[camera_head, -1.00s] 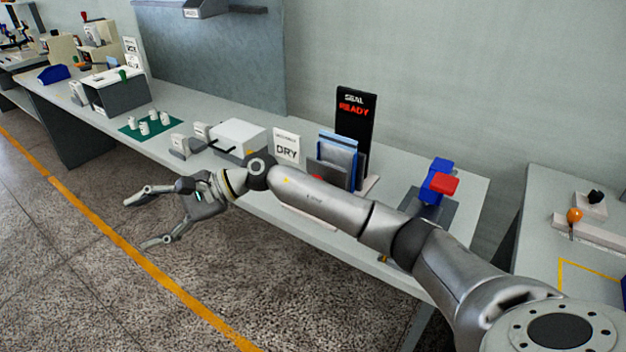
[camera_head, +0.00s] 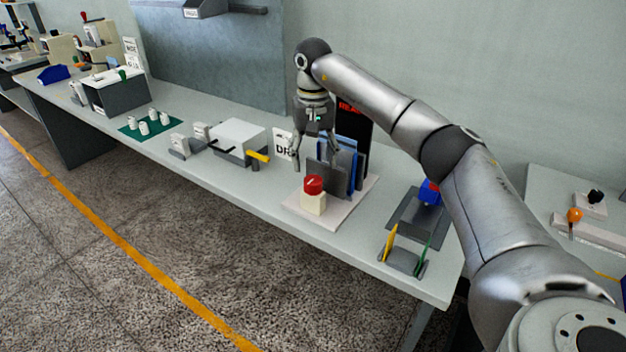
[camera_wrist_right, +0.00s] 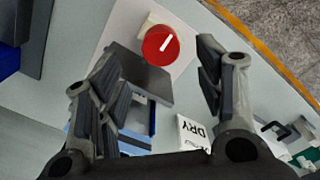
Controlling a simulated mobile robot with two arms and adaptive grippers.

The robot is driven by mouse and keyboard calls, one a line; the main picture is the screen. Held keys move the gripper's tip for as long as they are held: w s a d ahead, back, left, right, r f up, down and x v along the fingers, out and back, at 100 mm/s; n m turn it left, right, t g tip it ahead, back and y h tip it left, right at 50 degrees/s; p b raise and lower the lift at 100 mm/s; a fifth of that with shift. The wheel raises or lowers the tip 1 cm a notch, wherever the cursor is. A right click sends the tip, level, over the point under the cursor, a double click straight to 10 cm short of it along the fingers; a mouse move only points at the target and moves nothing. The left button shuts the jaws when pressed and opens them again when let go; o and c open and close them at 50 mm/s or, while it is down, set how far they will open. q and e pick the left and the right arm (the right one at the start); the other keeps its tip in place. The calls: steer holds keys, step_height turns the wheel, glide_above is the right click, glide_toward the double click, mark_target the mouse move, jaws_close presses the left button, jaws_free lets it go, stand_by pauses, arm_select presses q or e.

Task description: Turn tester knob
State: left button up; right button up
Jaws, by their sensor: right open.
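A round red knob (camera_head: 313,184) with a white pointer line sits on a small cream block at the front of a pale base plate (camera_head: 352,208). In the right wrist view the red knob (camera_wrist_right: 160,43) shows from above, its white line slanting. My right gripper (camera_head: 315,158) points down, open and empty, above and behind the knob, over the grey and blue upright panels. In the wrist view the knob lies between the two spread fingers, apart from both. My left gripper is not in view.
Grey and blue upright panels (camera_head: 345,165) stand right behind the knob. A black display with red letters is partly hidden by my arm. A DRY sign (camera_wrist_right: 192,134) and a white box (camera_head: 240,137) with a yellow handle stand left. A small holder (camera_head: 405,262) sits right.

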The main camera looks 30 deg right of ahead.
mark_target(313, 179)
step_height(313, 179, down, 7)
steer(key=shift+r, duration=0.15)
steer(key=c, duration=1)
